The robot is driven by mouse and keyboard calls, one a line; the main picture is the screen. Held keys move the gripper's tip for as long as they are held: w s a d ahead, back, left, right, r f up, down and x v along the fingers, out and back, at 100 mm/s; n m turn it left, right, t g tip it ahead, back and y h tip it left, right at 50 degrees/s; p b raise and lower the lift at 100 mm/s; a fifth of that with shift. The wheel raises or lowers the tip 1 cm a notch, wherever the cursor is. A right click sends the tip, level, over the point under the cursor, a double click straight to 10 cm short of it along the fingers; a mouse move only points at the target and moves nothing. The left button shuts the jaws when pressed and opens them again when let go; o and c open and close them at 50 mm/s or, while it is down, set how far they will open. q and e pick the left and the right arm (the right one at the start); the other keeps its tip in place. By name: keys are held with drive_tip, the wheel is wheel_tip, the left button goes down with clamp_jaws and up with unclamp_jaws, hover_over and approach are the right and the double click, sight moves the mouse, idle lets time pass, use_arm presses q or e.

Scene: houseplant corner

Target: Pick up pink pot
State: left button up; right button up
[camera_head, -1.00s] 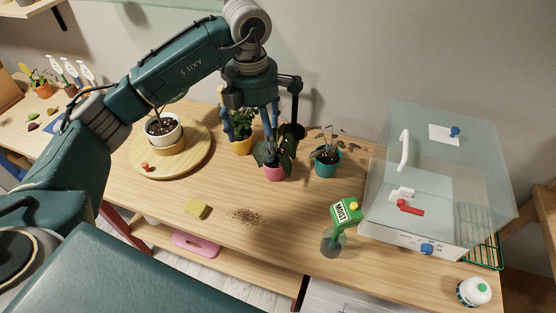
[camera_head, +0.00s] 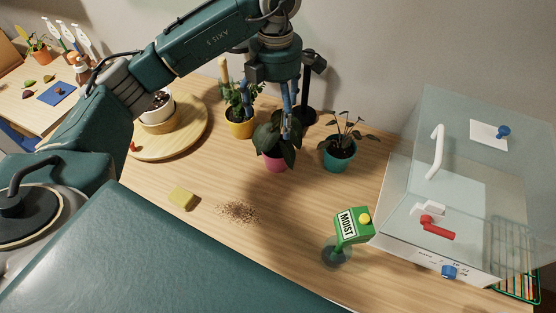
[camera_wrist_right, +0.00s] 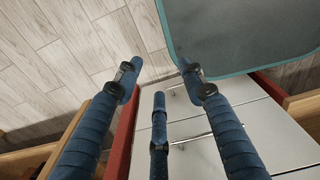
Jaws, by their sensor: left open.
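The pink pot (camera_head: 274,163) stands on the wooden table in the head view. A broad-leaved dark green plant (camera_head: 268,138) grows from it and hides its upper part. My left gripper (camera_head: 268,117) is open above and behind the pot, its blue fingers spread around the upper leaves. One finger is by the yellow pot's plant and others overlap the right leaves; contact cannot be told. The pot is not gripped. My right gripper (camera_wrist_right: 160,84) is open and empty in the right wrist view, above the floor and a white drawer unit.
A yellow pot (camera_head: 239,128) is close on the left, a teal pot (camera_head: 338,156) on the right. A black stand (camera_head: 308,95) is behind. A green MOIST meter (camera_head: 352,225) and a glass case (camera_head: 455,150) are further right. Soil crumbs (camera_head: 238,211) and a sponge (camera_head: 182,198) lie in front.

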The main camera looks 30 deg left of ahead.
use_arm(q)
drive_tip(key=f, duration=0.2)
hover_over(277, 149)
wheel_tip(277, 149, down, 5)
drive_tip(key=shift+a+f, duration=0.1)
wheel_tip(277, 149, down, 5)
drive_tip(key=p, duration=0.3)
drive_tip(key=shift+f, duration=0.25)
drive_tip(key=c, duration=1.4)
drive_tip(key=shift+c, duration=0.7)
use_arm(e)
drive_tip(key=shift+w+r, duration=0.35)
drive_tip(key=shift+r, duration=0.25)
drive_tip(key=shift+w+r, duration=0.35)
drive_tip(key=shift+r, duration=0.25)
use_arm(q)
drive_tip(key=shift+r, duration=0.15)
